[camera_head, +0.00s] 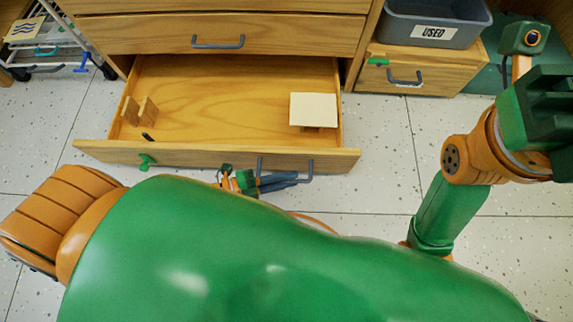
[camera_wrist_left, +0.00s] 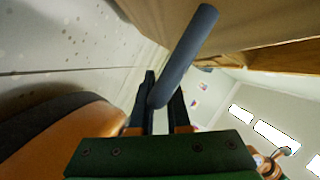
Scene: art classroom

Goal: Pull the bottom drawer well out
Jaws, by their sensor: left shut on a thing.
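The bottom drawer (camera_head: 215,156) is wooden and stands out from the cabinet, with much of its inside floor showing in the head view. Its grey bar handle (camera_head: 309,168) is on the front, right of the middle. My left gripper (camera_head: 280,182) is at this handle, low in front of the drawer. In the left wrist view, its dark fingers are shut on the handle (camera_wrist_left: 186,52), which runs between them at a slant. My right gripper's dark green body (camera_head: 545,108) is at the right edge of the head view; its fingertips do not show.
The drawer above (camera_head: 220,36) is shut. The open drawer holds a pale block (camera_head: 313,109) and small wooden pieces (camera_head: 138,111). A grey bin marked USED (camera_head: 435,22) stands on a low wooden unit (camera_head: 420,72) at right. A wire cart (camera_head: 60,40) is at left. Speckled floor (camera_head: 385,150) is clear.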

